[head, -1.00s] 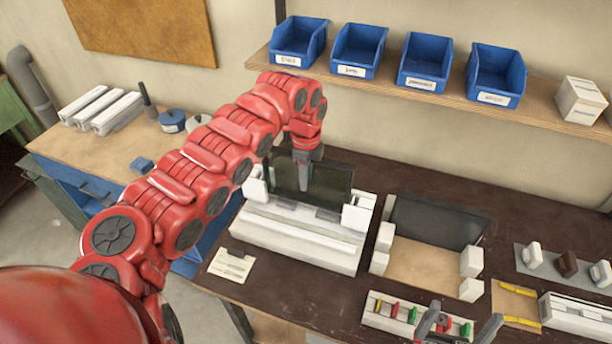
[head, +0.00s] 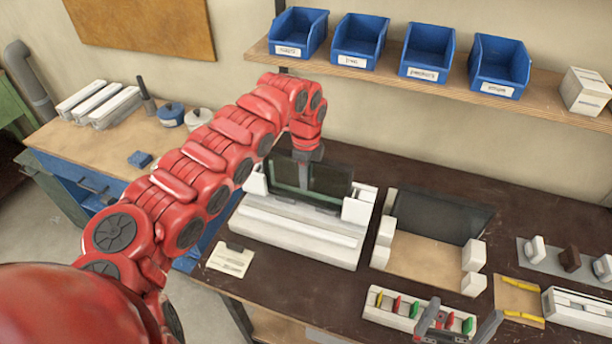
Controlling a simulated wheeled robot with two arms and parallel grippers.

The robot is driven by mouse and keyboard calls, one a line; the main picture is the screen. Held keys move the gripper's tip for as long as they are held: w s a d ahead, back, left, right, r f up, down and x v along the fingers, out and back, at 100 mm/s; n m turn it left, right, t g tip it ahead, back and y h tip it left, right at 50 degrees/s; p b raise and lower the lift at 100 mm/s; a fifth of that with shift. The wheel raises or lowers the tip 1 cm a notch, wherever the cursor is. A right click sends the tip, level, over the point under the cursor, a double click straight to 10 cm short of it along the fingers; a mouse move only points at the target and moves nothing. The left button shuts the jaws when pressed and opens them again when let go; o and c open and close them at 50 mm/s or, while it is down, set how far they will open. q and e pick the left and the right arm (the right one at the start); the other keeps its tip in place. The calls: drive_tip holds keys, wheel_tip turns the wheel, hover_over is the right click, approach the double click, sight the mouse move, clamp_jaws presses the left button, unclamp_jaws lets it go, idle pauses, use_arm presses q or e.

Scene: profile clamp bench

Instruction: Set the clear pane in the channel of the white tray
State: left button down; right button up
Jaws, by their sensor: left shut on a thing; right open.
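The clear pane (head: 332,180) looks dark and see-through. It stands upright at the back of the white tray (head: 290,238), between its white end blocks. My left gripper (head: 303,182) is shut on the pane, reaching down from above left of its middle. The pane's lower edge is at the back part of the tray; I cannot tell whether it is seated in the channel. My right gripper (head: 458,324) is open at the bottom edge, in front of a white rack, and only partly in view.
Right of the tray, a dark panel (head: 440,217) stands behind a tan board with white corner blocks. A white rack (head: 392,307) holds coloured pieces. Blue bins (head: 430,52) line the shelf above.

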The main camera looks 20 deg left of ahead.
use_arm(q)
drive_tip(key=shift+f, duration=0.15)
drive_tip(key=c, duration=0.6)
unclamp_jaws()
drive_tip(key=shift+o, duration=0.2)
drive_tip(key=shift+r+p, duration=0.45)
drive_tip(key=shift+r, duration=3.65)
